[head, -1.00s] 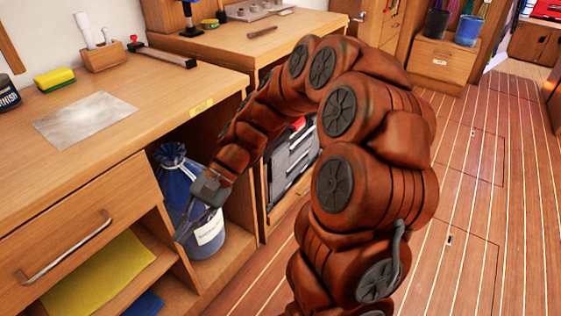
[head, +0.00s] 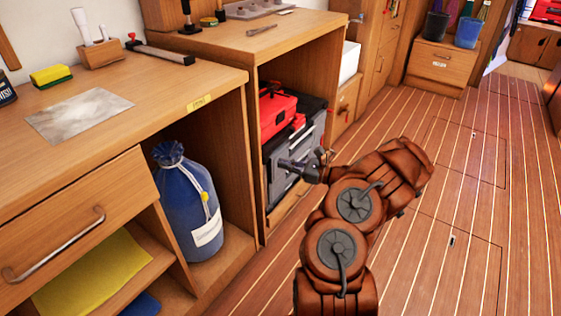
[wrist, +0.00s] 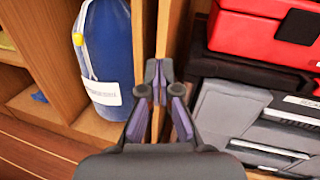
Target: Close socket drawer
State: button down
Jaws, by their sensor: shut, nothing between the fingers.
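A grey tool case (head: 292,145) stands in the open bay of the second bench, with a grey front and latches; it also shows in the wrist view (wrist: 232,112). Below it is a wooden drawer front (head: 290,205), partly hidden. A wooden drawer (head: 75,228) with a metal bar handle is in the near bench. No label in view tells me which is the socket drawer. My gripper (head: 284,165) is in front of the grey case in the head view. In the wrist view my gripper (wrist: 158,85) is shut and empty, its tips over the wooden divider.
A red toolbox (head: 277,112) sits on the grey case. A blue bag (head: 185,205) stands in the near bench's bay, left of the divider. A yellow cloth (head: 92,275) lies on a shelf below the near drawer. The plank floor (head: 450,200) on the right is clear.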

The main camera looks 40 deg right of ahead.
jog(key=s+d+f+m+t+h, duration=0.2)
jog(key=s+d+f+m+h, duration=0.3)
jog(key=d, duration=0.4)
jog(key=n+b, duration=0.1)
jog(key=b, duration=0.4)
send_near(275, 156)
jog(key=shift+y, duration=0.4)
jog(key=x, duration=0.7)
jog(key=shift+w, duration=0.1)
jog(key=shift+w+r, duration=0.1)
jog(key=shift+w, duration=0.05)
